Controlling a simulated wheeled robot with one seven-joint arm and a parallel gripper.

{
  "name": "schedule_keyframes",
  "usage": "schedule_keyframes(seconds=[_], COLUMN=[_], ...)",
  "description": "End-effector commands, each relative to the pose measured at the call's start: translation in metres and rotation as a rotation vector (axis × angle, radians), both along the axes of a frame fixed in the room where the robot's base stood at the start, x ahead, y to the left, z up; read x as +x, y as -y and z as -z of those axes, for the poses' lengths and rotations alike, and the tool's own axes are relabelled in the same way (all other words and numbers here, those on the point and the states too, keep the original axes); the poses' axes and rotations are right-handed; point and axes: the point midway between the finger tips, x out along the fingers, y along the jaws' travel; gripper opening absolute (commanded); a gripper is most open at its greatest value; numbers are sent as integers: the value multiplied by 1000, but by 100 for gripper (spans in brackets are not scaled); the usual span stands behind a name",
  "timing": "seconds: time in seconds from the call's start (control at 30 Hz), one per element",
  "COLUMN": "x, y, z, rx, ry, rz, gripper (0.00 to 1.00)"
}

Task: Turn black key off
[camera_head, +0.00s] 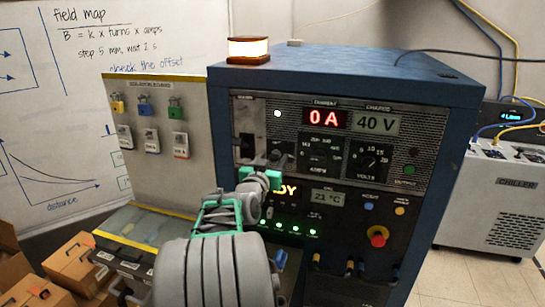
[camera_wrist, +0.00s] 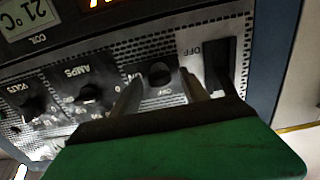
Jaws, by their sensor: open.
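The black key (camera_wrist: 160,73) shows in the wrist view as a small dark shape on the panel, with ON and OFF lettering beside it. My gripper (camera_wrist: 160,88) is open, with one grey finger on each side of the key. I cannot tell whether the fingers touch it. In the head view my gripper (camera_head: 265,178) is at the left part of the blue cabinet's front panel, and the key is not clear there. The exact angle of the key is hard to read.
A large black switch marked OFF (camera_wrist: 218,65) is close right of the key in the wrist view. The AMPS knob (camera_wrist: 90,94) and VOLTS knob (camera_wrist: 35,108) are left. The head view shows a 0 A display (camera_head: 326,118) and a red stop button (camera_head: 378,236).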

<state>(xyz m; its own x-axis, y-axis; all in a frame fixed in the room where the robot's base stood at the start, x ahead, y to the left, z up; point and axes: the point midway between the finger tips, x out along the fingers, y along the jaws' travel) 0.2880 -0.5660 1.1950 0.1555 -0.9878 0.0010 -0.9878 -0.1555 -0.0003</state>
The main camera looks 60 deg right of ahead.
Motion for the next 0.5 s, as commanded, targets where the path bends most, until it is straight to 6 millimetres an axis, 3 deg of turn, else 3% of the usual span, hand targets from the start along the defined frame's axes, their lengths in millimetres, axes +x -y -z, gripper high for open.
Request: schedule_keyframes(seconds=[0.2,0.5], x=[0,0], y=[1,1], z=[1,1], rx=[1,1], ry=[0,0], rz=[0,0], gripper=[53,29])
